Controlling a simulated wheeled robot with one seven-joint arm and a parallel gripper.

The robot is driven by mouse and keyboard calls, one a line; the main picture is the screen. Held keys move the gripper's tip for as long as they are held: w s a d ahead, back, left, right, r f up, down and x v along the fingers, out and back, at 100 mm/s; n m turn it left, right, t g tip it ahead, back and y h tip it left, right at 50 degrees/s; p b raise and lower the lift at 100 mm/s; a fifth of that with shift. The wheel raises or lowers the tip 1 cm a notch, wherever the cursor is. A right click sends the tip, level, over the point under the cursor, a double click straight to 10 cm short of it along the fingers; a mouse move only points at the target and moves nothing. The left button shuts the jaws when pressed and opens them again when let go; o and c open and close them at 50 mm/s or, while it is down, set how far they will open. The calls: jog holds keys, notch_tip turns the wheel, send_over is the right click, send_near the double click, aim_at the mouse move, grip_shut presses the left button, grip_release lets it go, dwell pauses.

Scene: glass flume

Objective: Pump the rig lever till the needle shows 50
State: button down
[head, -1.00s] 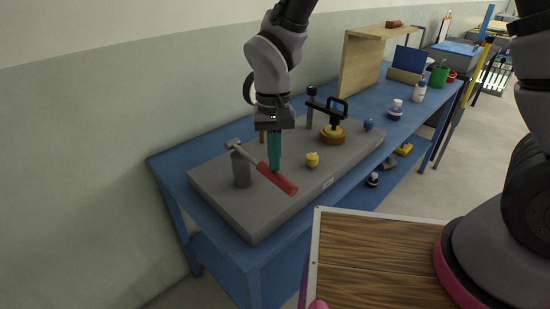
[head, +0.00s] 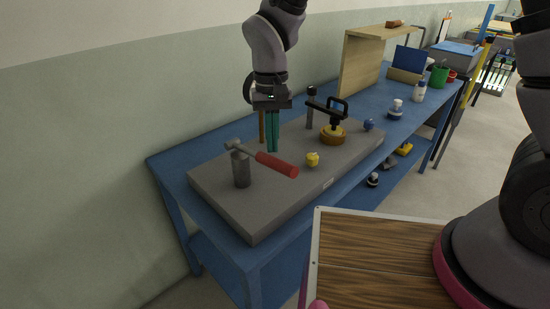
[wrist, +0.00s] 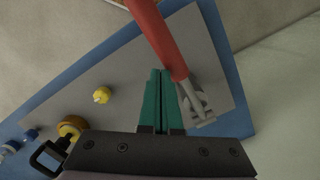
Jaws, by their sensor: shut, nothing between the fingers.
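The rig lever has a red grip (head: 277,165) on a thin grey bar, pivoted on a grey post (head: 241,170) at the near left of a grey slab (head: 225,205). The lever slopes slightly down to the right. In the wrist view the red grip (wrist: 158,38) runs past the fingertips. My gripper (head: 272,148) points down with its teal fingers together, behind the lever in the head view. In the wrist view the fingers (wrist: 160,75) are shut and empty beside the grip; I cannot tell if they touch it. No needle or dial is readable.
On the slab stand a yellow knob (head: 312,159), an amber round fitting (head: 332,136) with a black handle, and a dark post (head: 310,110). An orange upright strip (head: 262,128) stands behind my gripper. A wooden stand (head: 360,70) and bottles are farther along the blue bench.

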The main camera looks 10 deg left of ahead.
notch_tip(320, 180, up, 9)
jog(key=shift+w+a, duration=0.15)
jog(key=shift+w, duration=0.3)
dwell(0.6)
